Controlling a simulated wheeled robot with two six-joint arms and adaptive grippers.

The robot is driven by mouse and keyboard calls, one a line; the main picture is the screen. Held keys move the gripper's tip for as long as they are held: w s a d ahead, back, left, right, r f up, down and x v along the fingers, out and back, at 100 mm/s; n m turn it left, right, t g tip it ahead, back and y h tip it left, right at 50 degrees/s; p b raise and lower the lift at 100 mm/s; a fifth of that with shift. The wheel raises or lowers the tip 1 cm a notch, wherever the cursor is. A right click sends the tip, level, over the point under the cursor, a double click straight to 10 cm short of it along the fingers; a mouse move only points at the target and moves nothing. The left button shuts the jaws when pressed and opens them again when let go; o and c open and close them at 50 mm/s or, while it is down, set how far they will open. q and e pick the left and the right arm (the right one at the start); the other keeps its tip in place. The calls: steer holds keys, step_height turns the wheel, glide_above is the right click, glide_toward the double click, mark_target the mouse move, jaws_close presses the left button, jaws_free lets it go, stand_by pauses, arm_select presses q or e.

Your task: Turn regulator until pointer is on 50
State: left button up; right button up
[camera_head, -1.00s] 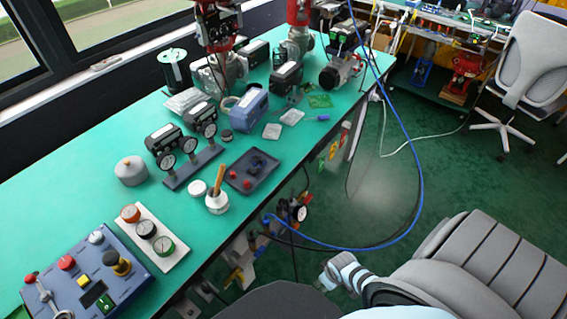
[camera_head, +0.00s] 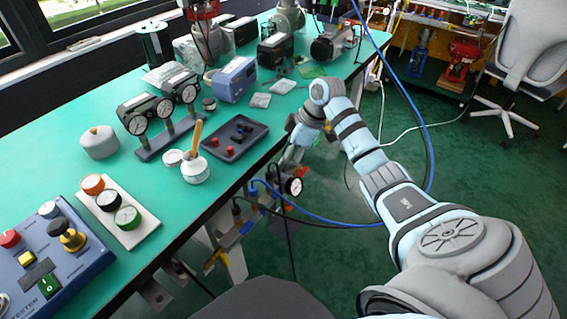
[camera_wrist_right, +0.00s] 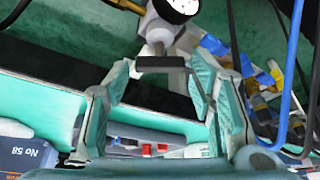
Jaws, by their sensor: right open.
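The regulator's round white gauge (camera_head: 293,186) hangs below the bench's front edge in the head view. In the right wrist view the gauge (camera_wrist_right: 178,6) is cut by the top edge, and its pointer cannot be read. Below it is a silver body (camera_wrist_right: 160,30) and a dark crossbar (camera_wrist_right: 162,62), apparently the regulator's handle. My right gripper (camera_head: 288,160) is beside the bench front, close above the gauge. In the wrist view the right gripper (camera_wrist_right: 160,80) is open, its teal pads on either side of the crossbar; contact cannot be told. My left gripper is out of view.
The green bench (camera_head: 90,185) holds a dark tray (camera_head: 262,133), a white pot (camera_head: 195,171), a stand with gauges (camera_head: 165,142) and a blue control panel (camera_head: 75,265). A blue hose (camera_head: 330,224) and black cables run near the regulator. Open floor lies to the right.

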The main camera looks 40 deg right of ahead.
steer(key=x, duration=0.2)
steer(key=shift+a+f, duration=0.1)
steer(key=shift+f, duration=0.2)
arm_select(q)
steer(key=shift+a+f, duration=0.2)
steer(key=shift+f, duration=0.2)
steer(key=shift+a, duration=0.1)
